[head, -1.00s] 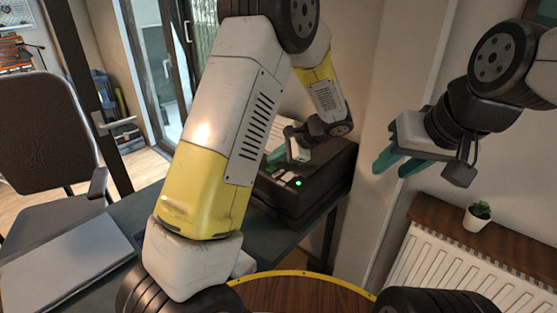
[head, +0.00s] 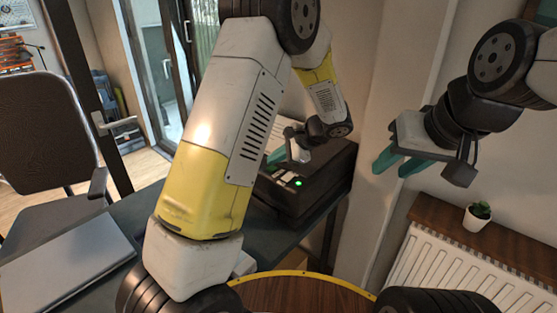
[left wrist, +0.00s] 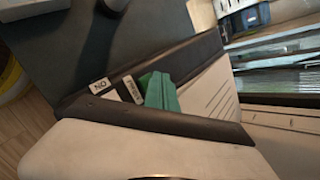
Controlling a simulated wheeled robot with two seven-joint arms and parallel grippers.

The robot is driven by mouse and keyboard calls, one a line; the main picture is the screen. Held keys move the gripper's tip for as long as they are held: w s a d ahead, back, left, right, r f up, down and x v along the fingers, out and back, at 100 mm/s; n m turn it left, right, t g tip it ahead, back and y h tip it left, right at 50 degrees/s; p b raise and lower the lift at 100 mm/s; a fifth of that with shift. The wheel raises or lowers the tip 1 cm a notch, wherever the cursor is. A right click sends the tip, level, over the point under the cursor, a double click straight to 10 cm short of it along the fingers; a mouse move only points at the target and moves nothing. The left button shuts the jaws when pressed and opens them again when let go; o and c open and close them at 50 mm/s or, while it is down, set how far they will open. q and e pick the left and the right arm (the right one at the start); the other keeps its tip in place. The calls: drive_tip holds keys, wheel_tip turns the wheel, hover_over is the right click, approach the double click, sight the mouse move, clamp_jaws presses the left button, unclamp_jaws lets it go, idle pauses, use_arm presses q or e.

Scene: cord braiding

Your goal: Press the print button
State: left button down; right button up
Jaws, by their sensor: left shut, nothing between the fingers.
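The black printer (head: 325,180) stands on the dark desk, with a green light (head: 298,183) lit on its front panel. My left gripper (head: 272,158) is over the panel, partly hidden behind my own left arm. In the left wrist view its teal fingertips (left wrist: 160,92) are together and empty, right beside a small labelled key (left wrist: 132,88). Whether they touch it I cannot tell. A second label (left wrist: 99,86) lies to the left of it. The lettering is small and turned. My right gripper (head: 392,168) hangs in the air by the wall, open and empty.
A closed laptop (head: 65,262) lies on the desk (head: 160,205) at left, with an office chair (head: 45,140) behind it. A radiator (head: 460,275) and a shelf with a small potted plant (head: 477,215) are at right. The air around my right gripper is clear.

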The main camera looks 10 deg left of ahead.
sight(275, 169)
use_arm(q)
drive_tip(key=shift+f, duration=0.25)
drive_tip(key=shift+f, duration=0.4)
idle(0.5)
drive_tip(key=shift+r, duration=3.35)
